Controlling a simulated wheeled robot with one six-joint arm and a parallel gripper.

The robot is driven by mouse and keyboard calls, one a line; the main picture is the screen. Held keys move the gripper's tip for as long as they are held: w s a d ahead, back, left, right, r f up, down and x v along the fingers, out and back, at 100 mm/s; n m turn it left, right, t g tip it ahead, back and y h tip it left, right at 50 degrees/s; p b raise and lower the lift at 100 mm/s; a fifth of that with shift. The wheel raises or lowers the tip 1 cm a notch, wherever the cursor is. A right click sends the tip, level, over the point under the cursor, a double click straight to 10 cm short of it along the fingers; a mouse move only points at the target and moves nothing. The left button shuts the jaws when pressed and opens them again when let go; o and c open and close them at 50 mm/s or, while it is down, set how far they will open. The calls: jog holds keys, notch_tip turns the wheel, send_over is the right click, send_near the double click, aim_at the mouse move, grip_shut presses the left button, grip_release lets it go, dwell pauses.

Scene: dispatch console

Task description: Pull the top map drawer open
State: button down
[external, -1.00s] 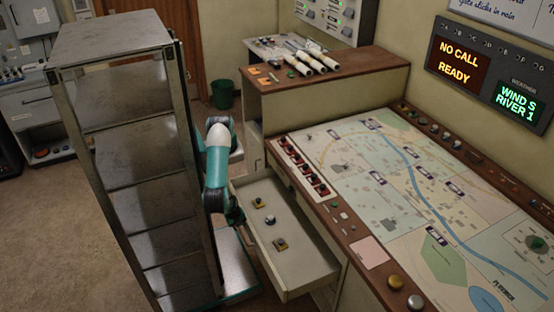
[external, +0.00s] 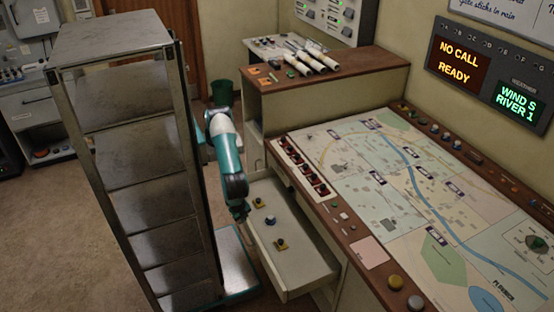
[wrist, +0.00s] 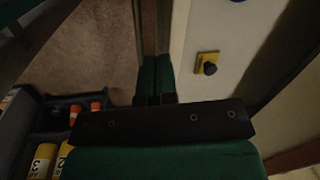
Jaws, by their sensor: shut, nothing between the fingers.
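A pale map drawer (external: 312,262) stands pulled out from under the map table, showing its inside. Small knobs lie in it, some on yellow plates. The wrist view shows the drawer's pale floor (wrist: 190,95) with one dark knob on a yellow plate (wrist: 207,62). My gripper (external: 241,215) is at the drawer's front edge, on its left side in the external view. In the wrist view its green fingers (wrist: 154,78) are together with nothing between them, beside the drawer's front wall. Whether they touch the drawer is unclear. The drawer's handle is hidden.
A tall grey metal rack (external: 140,160) stands close left of my arm. The map table (external: 400,190) is on the right, with a wooden-topped cabinet (external: 340,75) behind. A dark tray (wrist: 30,115) with yellow and orange-topped items shows at the wrist view's lower left.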

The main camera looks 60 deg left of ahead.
jog(key=w+a+r+n+g+h+b, duration=0.1)
jog(key=w+a+n+g+b, duration=0.3)
jog(key=w+n, duration=0.4)
jog(key=w+a+r+n+g+b, duration=0.1)
jog(key=w+a+n+g+b, duration=0.1)
jog(key=w+a+n+b, duration=0.35)
jog(key=shift+n, duration=0.95)
jog(key=x, duration=0.3)
jog(key=s+d+p+x, duration=0.1)
jog(key=x, duration=0.2)
jog(key=p+x, duration=0.1)
jog(key=x, duration=0.3)
jog(key=shift+s+d+r, duration=0.2)
jog(key=shift+d+r, duration=0.05)
jog(key=shift+d, duration=0.1)
jog(key=shift+s+f, duration=0.15)
jog(key=shift+s, duration=0.3)
